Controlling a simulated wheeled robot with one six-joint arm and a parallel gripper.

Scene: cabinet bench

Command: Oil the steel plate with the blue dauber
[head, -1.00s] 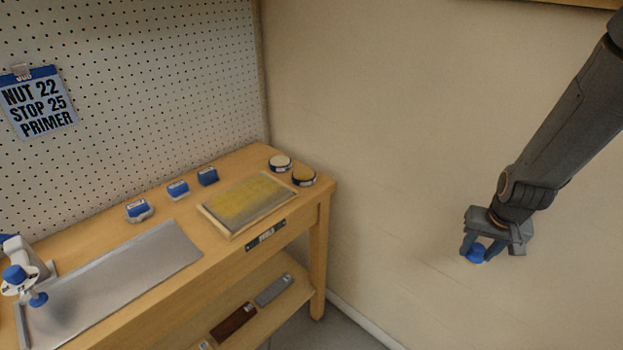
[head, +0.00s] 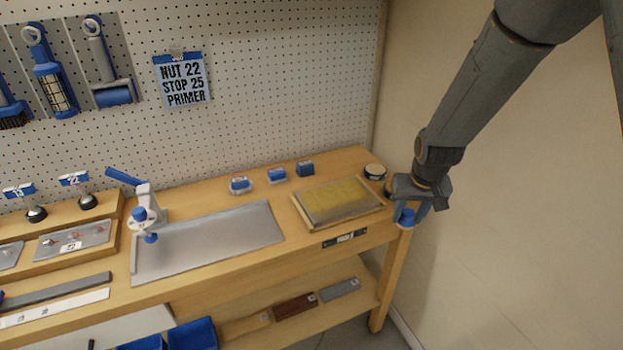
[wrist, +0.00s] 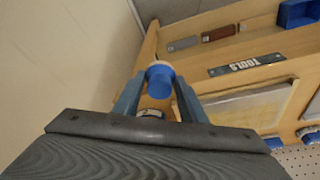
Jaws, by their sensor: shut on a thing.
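My gripper (head: 408,204) is shut on the blue dauber (head: 406,217), which hangs below the fingers in front of the bench's right end. In the wrist view the dauber (wrist: 160,80) shows as a blue cylinder with a pale end between the fingertips. A framed grey plate (head: 340,203) with a yellow film over most of its face lies on the bench, left of my gripper and apart from it. A larger bare metal plate (head: 225,240) lies further left, with a white and blue clamp (head: 143,215) at its left end. Nothing touches the dauber but my gripper.
A round tin (head: 375,171) stands at the bench's back right corner; another beside it is partly hidden by my gripper. Small blue-topped blocks (head: 277,175) stand behind the plates. The lower shelf holds a brown block (head: 295,304) and a grey one (head: 340,289). The wall is close on the right.

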